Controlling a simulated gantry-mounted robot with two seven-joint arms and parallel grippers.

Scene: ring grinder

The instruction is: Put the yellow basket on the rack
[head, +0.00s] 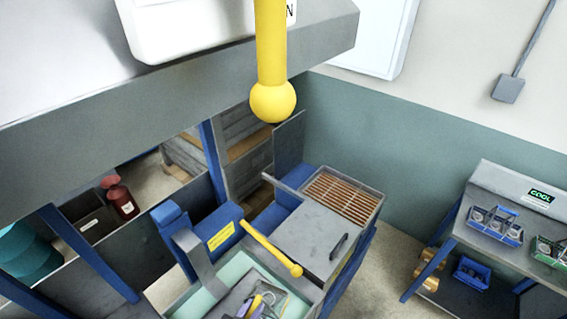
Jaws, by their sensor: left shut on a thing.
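My left gripper (262,302) is low at the bottom edge of the head view, over the pale green tray (199,303) of the machine. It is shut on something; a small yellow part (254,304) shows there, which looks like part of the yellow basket. The gripper and the frame edge hide most of it, so I cannot tell whether it touches the tray. On the right stands a grey-topped rack (459,243) with a lit COOL sign (540,196). A blue basket (497,226) and a green basket (550,250) sit on its top. My right gripper is not visible.
A yellow lever (270,249) slants across the machine beside the tray. Behind are a grey lid (322,238) and a brown slatted grate (343,195). A thick yellow ball-ended lever (272,100) hangs in front. Floor (392,258) is clear between machine and rack.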

